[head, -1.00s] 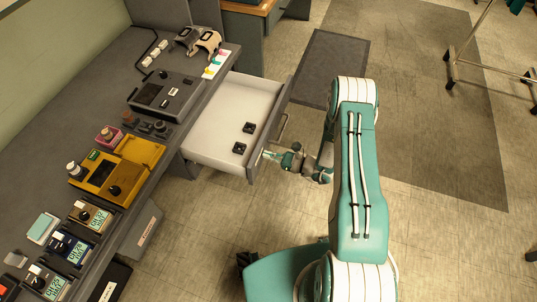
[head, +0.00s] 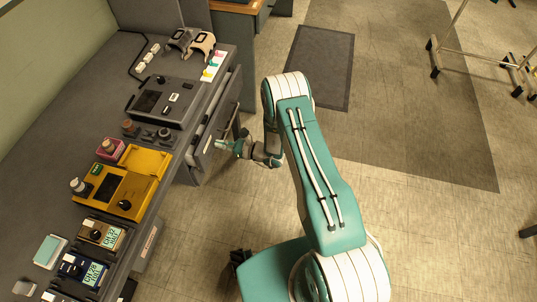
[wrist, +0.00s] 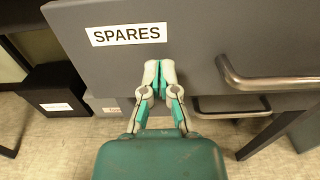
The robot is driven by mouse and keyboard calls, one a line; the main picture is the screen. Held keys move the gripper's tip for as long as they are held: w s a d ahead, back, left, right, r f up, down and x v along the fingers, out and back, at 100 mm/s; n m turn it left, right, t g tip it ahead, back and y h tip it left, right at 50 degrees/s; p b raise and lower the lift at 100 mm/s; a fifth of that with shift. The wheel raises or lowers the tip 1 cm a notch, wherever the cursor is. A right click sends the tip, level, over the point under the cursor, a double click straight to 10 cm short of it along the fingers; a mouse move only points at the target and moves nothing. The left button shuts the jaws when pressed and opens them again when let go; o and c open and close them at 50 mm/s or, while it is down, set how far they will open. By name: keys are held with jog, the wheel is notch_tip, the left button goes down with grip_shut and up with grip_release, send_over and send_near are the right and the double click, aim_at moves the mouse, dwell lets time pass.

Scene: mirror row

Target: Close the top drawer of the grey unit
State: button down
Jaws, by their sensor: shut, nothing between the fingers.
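The top drawer (head: 207,137) of the grey unit is nearly shut in the head view; a narrow pale strip of its inside shows along the worktop edge. In the wrist view its grey front (wrist: 205,45) carries a "SPARES" label (wrist: 129,34) and a metal bar handle (wrist: 270,80) at the right. My gripper (head: 220,146) is shut and empty. In the wrist view its fingertips (wrist: 158,66) are at the lower part of the front, below and right of the label and left of the handle. They look to be touching or very close; I cannot tell which.
The grey worktop (head: 70,130) holds a yellow device (head: 125,205), a dark console (head: 165,98) and several small items. A lower handle (wrist: 232,112) and a dark box (wrist: 52,90) show below the drawer.

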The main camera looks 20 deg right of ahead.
jog(key=x, duration=0.6)
jog(key=shift+w+a, duration=0.2)
jog(key=shift+a+r, duration=0.1)
jog(key=shift+a, duration=0.25)
jog(key=shift+w+d, duration=0.15)
jog(key=shift+d, duration=0.15)
